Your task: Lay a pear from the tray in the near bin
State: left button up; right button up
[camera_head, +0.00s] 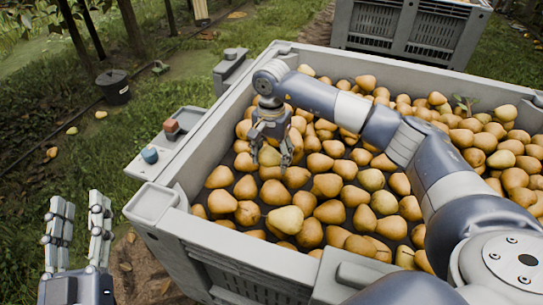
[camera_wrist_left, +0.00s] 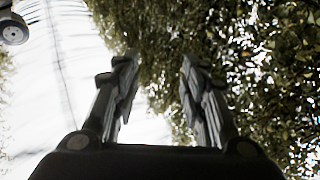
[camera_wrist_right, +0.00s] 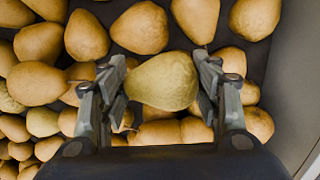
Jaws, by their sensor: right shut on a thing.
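The near bin (camera_head: 238,240) is a large grey crate filled with many yellow-brown pears. My right gripper (camera_head: 272,150) reaches down inside it, near its left side. In the right wrist view, the right gripper (camera_wrist_right: 163,95) is shut on a yellow-green pear (camera_wrist_right: 165,80), with a finger on each side. The held pear is close above or among the other pears; I cannot tell if it touches them. A shallow grey tray (camera_head: 152,203) on the bin's near left corner looks empty. My left gripper (camera_head: 78,230) is open and empty, left of the bin; it also shows open in the left wrist view (camera_wrist_left: 155,95).
A second grey crate (camera_head: 405,30) stands behind. A black bucket (camera_head: 114,87) stands on the grass. The bin wall (camera_wrist_right: 290,90) is close to the right gripper.

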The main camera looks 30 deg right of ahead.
aim_at(272, 166)
pick_arm(q)
jog(key=shift+s+r+t+h, duration=0.2)
jog(key=shift+r+t, duration=0.05)
jog(key=shift+r, duration=0.25)
jog(key=shift+s+r+t+h, duration=0.15)
jog(key=shift+r+t+h, duration=0.1)
jog(key=shift+r, duration=0.25)
pick_arm(e)
jog(key=shift+f, duration=0.35)
pick_arm(q)
jog(key=shift+s+r+t+h+b, duration=0.1)
jog(key=shift+s+r+t+b, duration=0.15)
jog(key=shift+s+r+t, duration=0.3)
jog(key=shift+s+r+t+h+b, duration=0.1)
jog(key=shift+s+r+t+b, duration=0.15)
jog(key=shift+r, duration=0.5)
jog(key=shift+s+r+t+h+b, duration=0.1)
jog(key=shift+s+r+t+b, duration=0.1)
jog(key=shift+s+r+t, duration=0.35)
pick_arm(e)
jog(key=shift+f, duration=0.8)
dwell(0.4)
